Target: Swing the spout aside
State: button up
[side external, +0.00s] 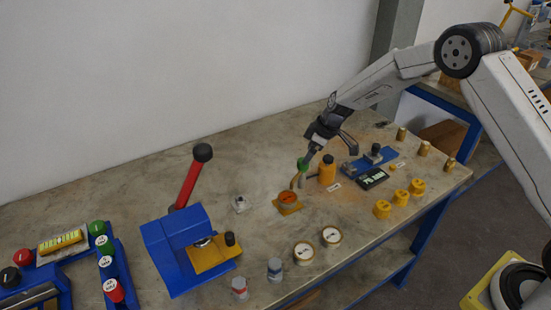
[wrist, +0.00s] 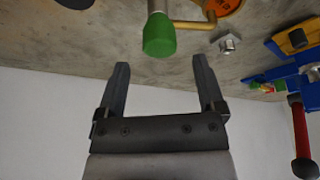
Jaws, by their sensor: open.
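The spout (side external: 295,180) is a thin brass-coloured tube with a green knob (side external: 303,164) at its upper end. It stands beside a round orange-topped fitting (side external: 288,197) on a yellow base plate. My gripper (side external: 319,150) is above and to the right of the knob in the side view. In the wrist view my gripper (wrist: 162,66) is open and empty. The green knob (wrist: 159,36) lies just beyond the fingertips, in line with the gap between them. The brass tube (wrist: 192,24) runs right from near the knob towards the orange disc (wrist: 222,6), which is cut by the frame edge.
An orange bottle (side external: 327,170) stands close right of the spout. A blue fixture (side external: 350,168) and a dark display (side external: 372,178) are beyond it. A small metal nut (side external: 240,203) and a blue press with a red lever (side external: 188,184) are to the left. Bare bench lies behind.

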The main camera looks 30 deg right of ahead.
aim_at(298, 174)
jog(key=shift+x, duration=2.3)
grip_shut()
